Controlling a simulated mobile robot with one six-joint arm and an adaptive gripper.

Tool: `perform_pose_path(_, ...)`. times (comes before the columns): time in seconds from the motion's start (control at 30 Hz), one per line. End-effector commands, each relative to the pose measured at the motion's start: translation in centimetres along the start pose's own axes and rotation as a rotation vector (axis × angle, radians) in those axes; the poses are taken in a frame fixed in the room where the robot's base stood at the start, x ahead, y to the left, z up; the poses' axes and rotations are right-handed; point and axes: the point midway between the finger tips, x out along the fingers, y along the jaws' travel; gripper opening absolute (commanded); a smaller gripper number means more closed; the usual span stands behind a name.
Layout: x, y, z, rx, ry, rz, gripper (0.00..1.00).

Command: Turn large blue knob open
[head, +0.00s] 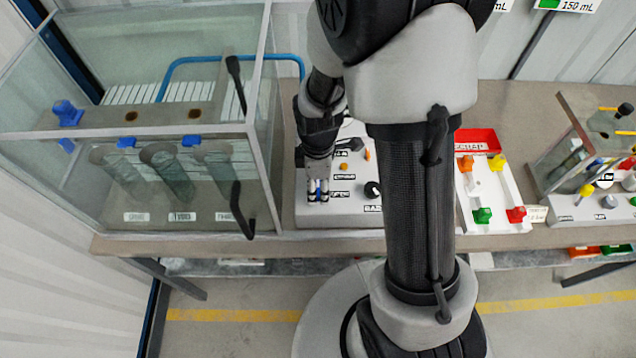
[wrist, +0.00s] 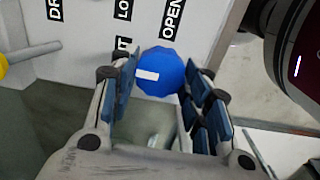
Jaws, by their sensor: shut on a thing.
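The large blue knob (wrist: 165,62) sits on a white panel in the wrist view, with a short white mark on its face. An OPEN label (wrist: 172,18) is on the panel just above it. My gripper (head: 318,188) reaches down to the front left of the white control box (head: 345,214) in the head view. Its two blue-padded fingers are closed around the knob's sides in the wrist view. The knob is largely hidden by the fingers in the head view.
A glass tank (head: 265,110) with tubes stands close to the left of my gripper. A black knob (head: 373,190) is to the right on the same box. A tray with coloured valves (head: 482,215) lies farther right.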

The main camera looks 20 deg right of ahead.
Motion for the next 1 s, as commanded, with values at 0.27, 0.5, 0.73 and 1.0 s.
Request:
perform_pose_path(0.27, -0.02, 0.0, 0.0, 0.071, 0.0, 0.0, 0.2)
perform_pose_path(0.5, -0.02, 0.0, -0.01, 0.242, 0.0, 0.0, 0.2)
perform_pose_path(0.73, -0.02, 0.01, -0.01, 0.459, 0.0, 0.0, 0.2)
perform_pose_path(1.0, -0.01, 0.01, -0.01, 0.715, 0.0, 0.0, 0.2)
